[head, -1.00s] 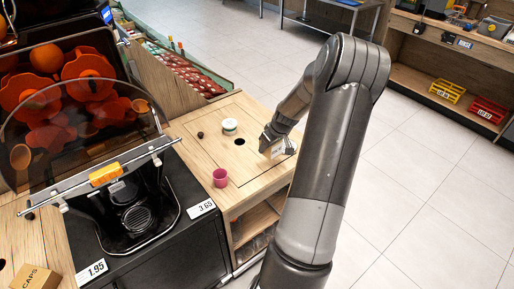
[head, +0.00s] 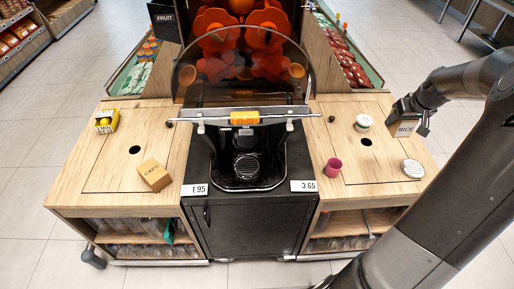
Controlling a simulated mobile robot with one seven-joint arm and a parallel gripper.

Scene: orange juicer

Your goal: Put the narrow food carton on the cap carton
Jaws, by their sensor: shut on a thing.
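The narrow food carton (head: 404,130), a pale box marked RICE, is in my gripper (head: 414,118) at the right in the head view. The gripper is shut on it, above or at the right-hand wooden counter; I cannot tell if the carton touches the wood. The cap carton (head: 154,175), a brown box marked CAPS, lies on the left-hand counter (head: 105,170) near its front right corner, turned at an angle. Its top looks bare. My gripper is far to its right, across the juicer.
The orange juicer (head: 245,110) stands between the two counters. A pink cup (head: 333,167), a white-lidded jar (head: 363,122) and a round striped-top item (head: 412,168) stand on the right counter. A yellow box (head: 106,121) stands at the left counter's back.

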